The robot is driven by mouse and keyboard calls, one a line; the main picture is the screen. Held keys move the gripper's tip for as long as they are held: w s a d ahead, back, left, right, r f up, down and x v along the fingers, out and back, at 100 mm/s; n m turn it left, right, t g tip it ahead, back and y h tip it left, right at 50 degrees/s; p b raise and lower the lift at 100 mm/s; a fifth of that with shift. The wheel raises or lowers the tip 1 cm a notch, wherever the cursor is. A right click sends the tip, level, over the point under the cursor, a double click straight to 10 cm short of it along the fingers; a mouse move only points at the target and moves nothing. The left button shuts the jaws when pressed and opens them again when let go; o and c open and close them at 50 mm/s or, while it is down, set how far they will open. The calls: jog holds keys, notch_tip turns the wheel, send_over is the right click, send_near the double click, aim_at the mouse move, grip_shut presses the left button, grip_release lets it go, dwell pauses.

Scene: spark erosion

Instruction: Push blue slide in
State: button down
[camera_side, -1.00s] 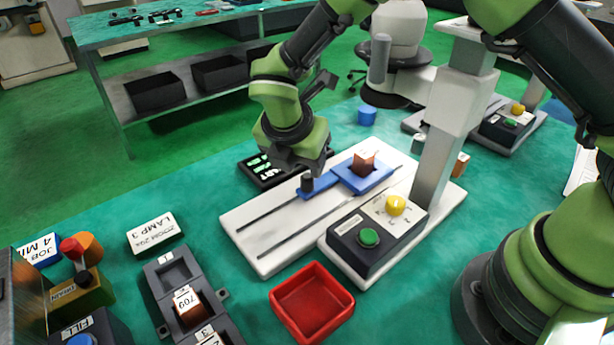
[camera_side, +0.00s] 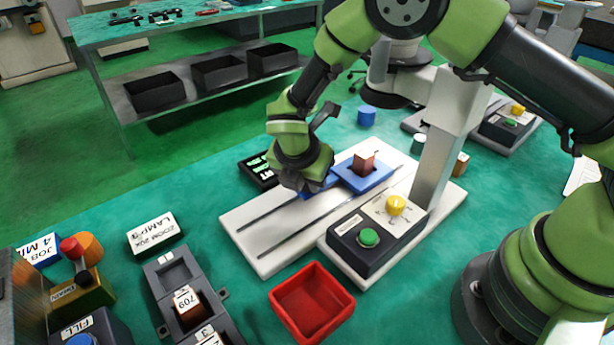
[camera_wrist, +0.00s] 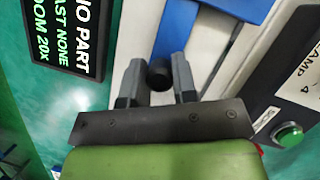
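The blue slide (camera_side: 362,177) lies on the white base plate (camera_side: 262,249), in its slotted tracks, with a copper-brown block (camera_side: 364,161) standing on it. The slide's blue arm (camera_wrist: 178,38) ends in a dark round knob (camera_wrist: 159,75). My gripper (camera_wrist: 157,82) is down at the knob, its two fingers apart on either side of it. A gap shows at the right finger; on the left, touching cannot be told. In the side view my gripper (camera_side: 306,187) hides the knob.
A control box with a green button (camera_side: 369,238) and yellow dial (camera_side: 396,205) stands right of the tracks, before a grey column (camera_side: 437,150). A dark display (camera_wrist: 72,35) lies to the left. A red tray (camera_side: 311,303) sits in front.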

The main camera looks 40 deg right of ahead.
jog(key=shift+d, duration=1.95)
jog(key=c, duration=0.9)
grip_release()
jog(key=shift+a, duration=0.1)
jog(key=v, duration=1)
